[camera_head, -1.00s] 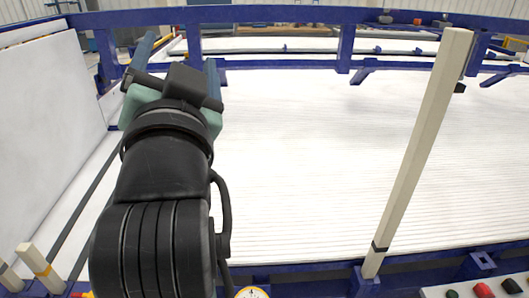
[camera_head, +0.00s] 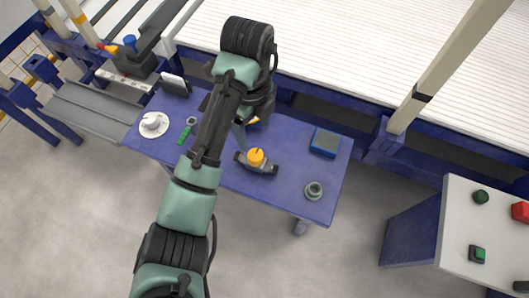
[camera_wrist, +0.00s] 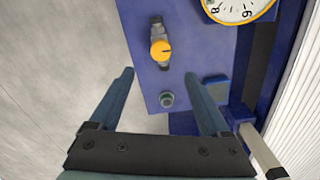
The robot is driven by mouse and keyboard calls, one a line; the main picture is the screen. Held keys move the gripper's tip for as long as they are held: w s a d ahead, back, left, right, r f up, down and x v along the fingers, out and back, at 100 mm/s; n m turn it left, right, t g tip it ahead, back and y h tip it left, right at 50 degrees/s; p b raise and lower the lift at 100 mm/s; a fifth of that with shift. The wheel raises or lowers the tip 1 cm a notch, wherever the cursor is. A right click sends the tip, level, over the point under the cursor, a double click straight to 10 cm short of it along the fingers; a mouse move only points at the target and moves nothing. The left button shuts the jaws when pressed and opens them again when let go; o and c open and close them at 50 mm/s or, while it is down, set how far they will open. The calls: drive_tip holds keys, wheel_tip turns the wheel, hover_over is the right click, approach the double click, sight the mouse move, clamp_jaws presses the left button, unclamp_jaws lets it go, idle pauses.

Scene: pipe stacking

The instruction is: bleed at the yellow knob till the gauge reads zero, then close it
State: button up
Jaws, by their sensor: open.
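The yellow knob (camera_head: 257,157) sits on a dark valve body on the blue bench. It also shows in the wrist view (camera_wrist: 160,50), with a dark line on its top. The gauge (camera_wrist: 238,8) is cut off by the top edge of the wrist view; part of its white face and yellow rim shows, and its needle cannot be made out. In the head view my arm hides most of it. My gripper (camera_wrist: 159,75) is open and empty, its two fingers wide apart. In the wrist picture the knob appears beyond the fingertips, between their lines; they appear apart from it.
The blue bench (camera_head: 220,176) also holds a round grey fitting (camera_head: 315,190), a blue tray (camera_head: 325,141), a green item (camera_head: 184,135) and a white round dish (camera_head: 153,124). A button panel (camera_head: 490,225) stands at right. Pale posts rise behind. The floor in front is open.

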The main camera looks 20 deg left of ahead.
sight(256, 155)
wheel_tip(256, 155, down, 12)
drive_tip(key=b, duration=0.6)
drive_tip(key=shift+r+b, duration=0.2)
drive_tip(key=shift+b, duration=0.15)
clamp_jaws()
